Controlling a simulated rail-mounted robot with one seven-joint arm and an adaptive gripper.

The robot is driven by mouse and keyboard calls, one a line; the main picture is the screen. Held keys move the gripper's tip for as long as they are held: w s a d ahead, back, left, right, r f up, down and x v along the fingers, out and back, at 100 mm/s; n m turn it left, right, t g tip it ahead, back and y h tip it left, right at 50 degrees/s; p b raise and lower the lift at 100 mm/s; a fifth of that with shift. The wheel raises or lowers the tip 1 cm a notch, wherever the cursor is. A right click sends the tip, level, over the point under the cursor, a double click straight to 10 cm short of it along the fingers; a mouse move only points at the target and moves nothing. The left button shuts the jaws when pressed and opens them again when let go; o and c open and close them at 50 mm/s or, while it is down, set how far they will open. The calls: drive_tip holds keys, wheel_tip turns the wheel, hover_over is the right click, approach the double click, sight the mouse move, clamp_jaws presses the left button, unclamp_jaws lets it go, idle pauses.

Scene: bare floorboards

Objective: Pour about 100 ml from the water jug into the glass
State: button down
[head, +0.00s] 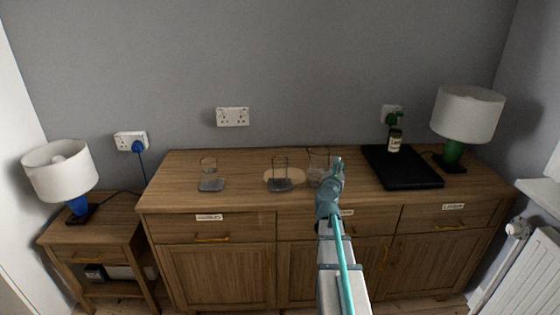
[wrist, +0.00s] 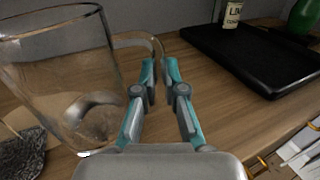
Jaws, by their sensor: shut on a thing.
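The clear water jug (head: 318,163) is upright at the middle of the sideboard. It fills the left of the wrist view (wrist: 62,75), its handle (wrist: 140,40) facing my gripper. My gripper (wrist: 161,65) is shut on the handle, the fingers on either side of its end. I cannot tell the water level, or whether the base touches the wood.
A black tray (head: 405,172) with a labelled bottle (head: 394,142) lies to the right. Lamps stand at the right (head: 467,115) and far left (head: 60,168). Wood left of the glasses is clear.

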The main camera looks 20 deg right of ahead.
sight(324, 149)
drive_tip(key=shift+r, duration=0.2)
